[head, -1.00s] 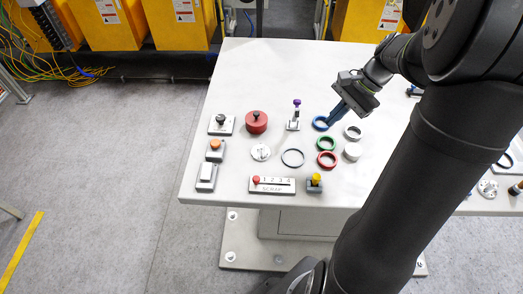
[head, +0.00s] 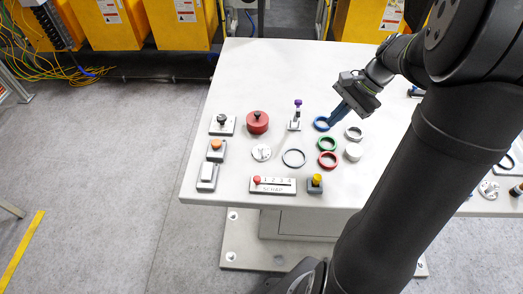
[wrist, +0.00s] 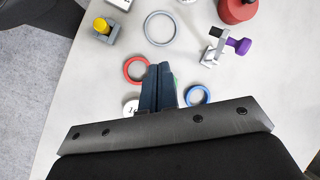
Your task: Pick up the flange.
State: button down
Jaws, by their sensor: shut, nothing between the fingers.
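In the wrist view the fingertips (wrist: 158,67) are together and hide most of the green ring. My gripper is well to the right of the disc and apart from it.
The table's back is clear.

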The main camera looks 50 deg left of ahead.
dwell(0.4)
jog(key=c, duration=0.5)
grip_release()
notch_tip(320, 180, up, 4)
jog(key=n+t+h, duration=0.5)
jog(key=n, duration=1.4)
send_over(262, 146)
jog(key=a, duration=0.2)
jog(key=f, duration=0.5)
jog(key=d+f, duration=0.1)
jog(key=f, duration=0.5)
jog(key=d+f, duration=0.1)
jog(key=f, duration=0.4)
jog(key=shift+f, duration=0.3)
